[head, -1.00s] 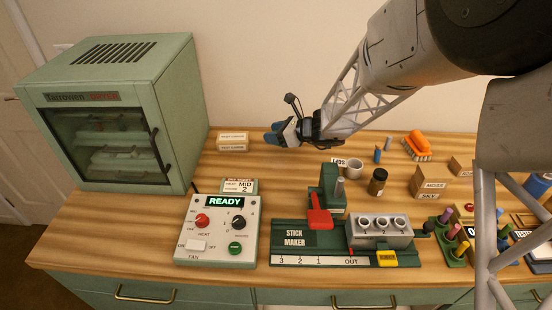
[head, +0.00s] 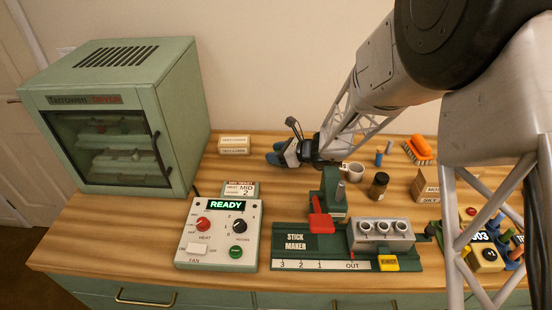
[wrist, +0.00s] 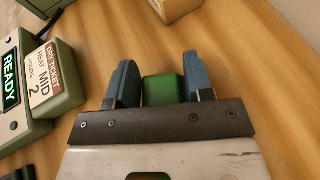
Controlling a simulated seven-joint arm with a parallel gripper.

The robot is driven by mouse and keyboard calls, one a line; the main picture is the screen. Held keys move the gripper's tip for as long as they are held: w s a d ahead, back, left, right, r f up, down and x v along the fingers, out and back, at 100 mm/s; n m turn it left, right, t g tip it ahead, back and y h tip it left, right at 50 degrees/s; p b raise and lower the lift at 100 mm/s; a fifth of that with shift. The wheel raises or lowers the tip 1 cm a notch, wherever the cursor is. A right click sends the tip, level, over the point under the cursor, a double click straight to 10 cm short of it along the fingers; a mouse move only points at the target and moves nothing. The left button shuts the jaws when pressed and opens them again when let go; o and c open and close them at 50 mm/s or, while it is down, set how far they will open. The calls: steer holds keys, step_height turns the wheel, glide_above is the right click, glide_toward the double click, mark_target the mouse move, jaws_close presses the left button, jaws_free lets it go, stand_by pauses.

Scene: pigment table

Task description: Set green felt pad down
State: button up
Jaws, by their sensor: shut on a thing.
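The green felt pad (wrist: 163,88) shows in the wrist view as a small green block between the two blue fingers of my gripper (wrist: 163,84). The fingers are shut on it. In the head view my gripper (head: 275,155) is low over the back middle of the wooden table (head: 270,185). The pad is hidden there by the fingers. I cannot tell whether the pad touches the table.
The control box reading READY (head: 217,232) and the green stick maker (head: 330,240) stand in front. A drying cabinet (head: 120,120) stands at the left.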

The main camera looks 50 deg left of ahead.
steer(key=shift+f, duration=1.15)
steer(key=shift+f, duration=0.15)
steer(key=o, duration=0.9)
steer(key=shift+d, duration=0.1)
steer(key=v, duration=1.2)
